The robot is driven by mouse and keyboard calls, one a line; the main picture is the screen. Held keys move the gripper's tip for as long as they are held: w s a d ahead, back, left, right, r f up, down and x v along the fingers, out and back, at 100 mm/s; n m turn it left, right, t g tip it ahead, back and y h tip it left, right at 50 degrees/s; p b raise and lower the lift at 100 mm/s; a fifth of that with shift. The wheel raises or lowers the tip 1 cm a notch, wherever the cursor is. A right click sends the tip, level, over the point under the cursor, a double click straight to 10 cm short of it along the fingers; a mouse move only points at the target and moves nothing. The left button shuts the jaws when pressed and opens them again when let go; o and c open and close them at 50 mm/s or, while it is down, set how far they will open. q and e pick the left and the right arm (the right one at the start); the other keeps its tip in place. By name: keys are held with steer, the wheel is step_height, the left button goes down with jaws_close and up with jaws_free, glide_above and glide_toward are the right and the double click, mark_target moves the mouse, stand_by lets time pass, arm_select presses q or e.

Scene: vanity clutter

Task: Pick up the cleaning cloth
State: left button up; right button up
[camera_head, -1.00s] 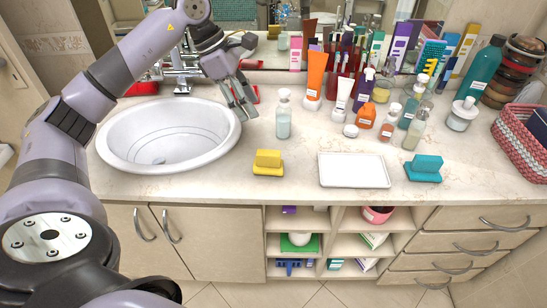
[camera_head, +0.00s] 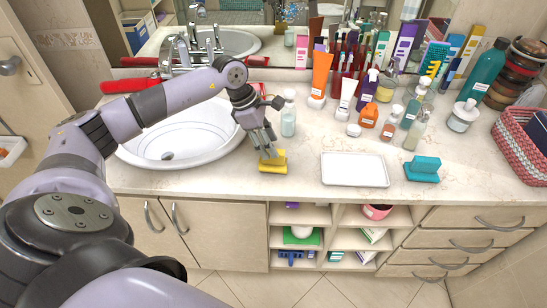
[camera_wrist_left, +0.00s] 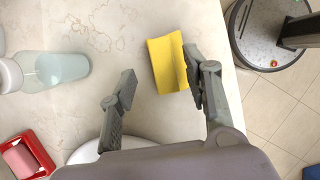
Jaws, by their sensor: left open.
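A yellow block-like item (camera_head: 273,166), which may be the cleaning cloth, lies on the pale counter to the right of the sink. It also shows in the left wrist view (camera_wrist_left: 167,63), just beyond and between the fingers, closer to the right-hand finger. My left gripper (camera_head: 268,154) is open and points down right over the yellow item, covering part of its top in the head view. In the left wrist view the gap between the fingers (camera_wrist_left: 158,78) is empty. A similar teal item (camera_head: 423,169) lies farther right. My right gripper is not in view.
A soap bottle (camera_head: 288,118) stands just behind my left gripper. A white tray (camera_head: 355,170) lies to the right. Several bottles and tubes crowd the back right. The sink (camera_head: 150,163) is at left, and the counter's front edge is close to the yellow item.

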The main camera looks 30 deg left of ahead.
arm_select(q)
steer(key=x, duration=0.1)
steer(key=p+x, duration=0.1)
steer(key=x, duration=0.1)
steer(key=shift+s+d+f, duration=0.1)
steer(key=shift+s+f, duration=0.05)
steer(key=shift+s, duration=0.05)
steer(key=shift+w+f, duration=0.1)
steer(key=shift+f, duration=0.15)
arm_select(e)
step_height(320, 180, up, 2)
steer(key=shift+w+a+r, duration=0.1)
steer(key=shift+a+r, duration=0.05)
arm_select(q)
steer(key=shift+c, duration=0.5)
jaws_close()
